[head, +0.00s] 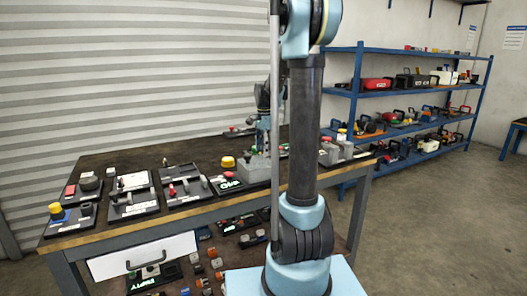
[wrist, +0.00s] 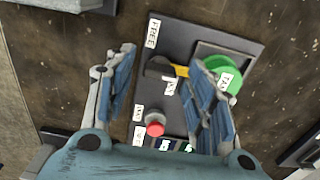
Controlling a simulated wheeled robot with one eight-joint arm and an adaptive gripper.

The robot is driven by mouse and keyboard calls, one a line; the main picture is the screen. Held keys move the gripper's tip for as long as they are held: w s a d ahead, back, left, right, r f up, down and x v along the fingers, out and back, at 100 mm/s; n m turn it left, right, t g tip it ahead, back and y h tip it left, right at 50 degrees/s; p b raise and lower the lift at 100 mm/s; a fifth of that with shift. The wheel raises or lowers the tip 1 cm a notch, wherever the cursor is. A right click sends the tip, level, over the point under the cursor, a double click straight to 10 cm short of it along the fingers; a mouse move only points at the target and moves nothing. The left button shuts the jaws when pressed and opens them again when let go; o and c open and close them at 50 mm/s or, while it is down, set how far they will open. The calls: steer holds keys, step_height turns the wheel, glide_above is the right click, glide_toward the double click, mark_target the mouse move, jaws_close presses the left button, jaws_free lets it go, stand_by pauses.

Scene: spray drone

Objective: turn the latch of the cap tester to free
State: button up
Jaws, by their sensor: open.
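The cap tester is a dark plate (wrist: 180,38) lying under my gripper in the wrist view. Its latch (wrist: 158,67) is a black knob with a yellow tip pointing right, towards a round green cap (wrist: 233,76) in a recess. A white FREE label (wrist: 152,33) is above the latch, at the plate's upper left. A red button (wrist: 155,129) stands lower on the plate. My gripper (wrist: 162,58) is open, with one finger on each side of the latch; the right finger overlaps the view of the green cap's edge. Contact with the latch cannot be told.
The workbench (head: 120,157) carries several other black panels with knobs and buttons, left of my arm. A white drawer (head: 143,256) is below its front edge. Blue shelves (head: 358,95) with tools stand behind at the right. The floor at the right is clear.

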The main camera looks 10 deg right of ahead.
steer(key=shift+f, duration=0.3)
steer(key=shift+c, duration=0.6)
steer(key=c, duration=0.9)
steer(key=shift+a, duration=0.1)
steer(key=shift+c, duration=0.2)
